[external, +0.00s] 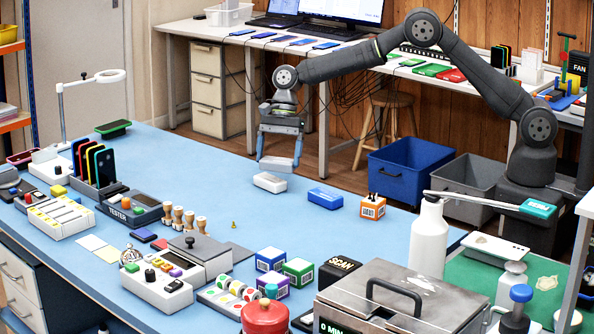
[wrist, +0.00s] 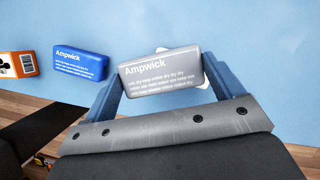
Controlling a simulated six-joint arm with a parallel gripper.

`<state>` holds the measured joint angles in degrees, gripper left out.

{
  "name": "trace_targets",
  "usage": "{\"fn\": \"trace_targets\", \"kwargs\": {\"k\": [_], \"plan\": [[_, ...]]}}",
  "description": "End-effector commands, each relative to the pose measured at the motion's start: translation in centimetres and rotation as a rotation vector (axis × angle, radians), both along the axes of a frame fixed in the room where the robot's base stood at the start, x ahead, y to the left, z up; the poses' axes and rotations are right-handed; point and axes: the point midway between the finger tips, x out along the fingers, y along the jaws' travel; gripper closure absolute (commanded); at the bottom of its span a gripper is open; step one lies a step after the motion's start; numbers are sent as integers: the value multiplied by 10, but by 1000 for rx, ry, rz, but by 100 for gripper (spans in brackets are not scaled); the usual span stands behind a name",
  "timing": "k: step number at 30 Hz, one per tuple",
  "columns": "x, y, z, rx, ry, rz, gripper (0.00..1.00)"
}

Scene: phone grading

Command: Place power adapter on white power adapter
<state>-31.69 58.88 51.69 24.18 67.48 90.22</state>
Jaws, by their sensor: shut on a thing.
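My gripper (external: 279,155) hangs over the blue table, shut on a light grey power adapter (external: 275,164) held across the fingertips. In the wrist view the held adapter (wrist: 158,74) faces me, with "Ampwick" and small print on it. A white power adapter (external: 269,183) lies flat on the table just below and slightly left of the held one. In the wrist view the white adapter (wrist: 198,55) is mostly hidden behind the held one, with its edges showing. A gap seems to separate the two; contact is hard to tell.
A blue Ampwick adapter (external: 325,198) lies to the right, also in the wrist view (wrist: 80,64). An orange box with a barcode (external: 373,207) stands beyond it. Stamps (external: 184,217) and a tester (external: 132,207) are to the left. The table around the white adapter is clear.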

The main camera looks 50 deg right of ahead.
Motion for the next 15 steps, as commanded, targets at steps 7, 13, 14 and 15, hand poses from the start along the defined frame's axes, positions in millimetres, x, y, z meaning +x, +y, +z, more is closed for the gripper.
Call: {"fn": "trace_targets", "kwargs": {"k": [7,13,14,15], "plan": [[0,0,-29,0,1,0,41],[0,-1,-29,0,0,0,41],[0,0,-30,0,0,0,41],[0,-1,-31,0,1,0,41]]}}
